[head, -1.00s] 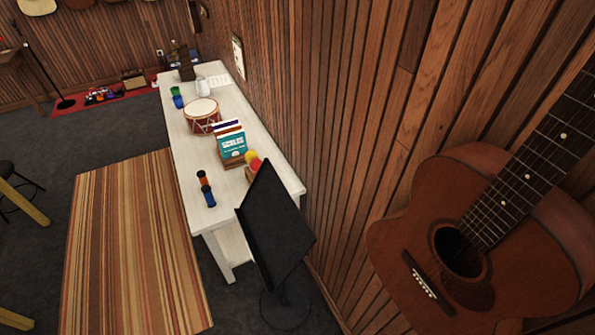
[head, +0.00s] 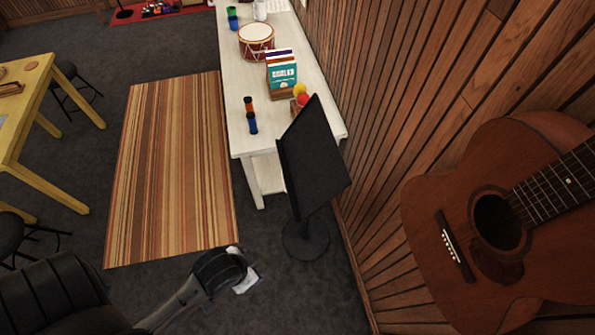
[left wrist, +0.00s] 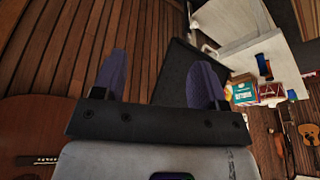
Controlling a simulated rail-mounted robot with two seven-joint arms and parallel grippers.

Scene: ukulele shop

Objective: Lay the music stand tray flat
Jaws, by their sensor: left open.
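The music stand's black tray (head: 318,158) is steeply tilted, near upright, on its round dark base (head: 305,240), beside the white table's near end. In the left wrist view the dark tray (left wrist: 174,82) shows beyond and between my left fingers. My left gripper (left wrist: 160,76) is open, with two purple-grey fingers spread apart and nothing held. In the head view my left arm comes in from the lower left and ends low, left of the stand; its fingertips are not clear there. I cannot tell the exact gap to the tray. My right gripper is not in view.
The white table (head: 245,140) holds a drum (head: 257,42), a book box (head: 282,78) and small bottles (head: 251,120). An acoustic guitar (head: 440,215) hangs on the wood wall at right. A striped rug (head: 170,170) and yellow table (head: 40,170) lie left.

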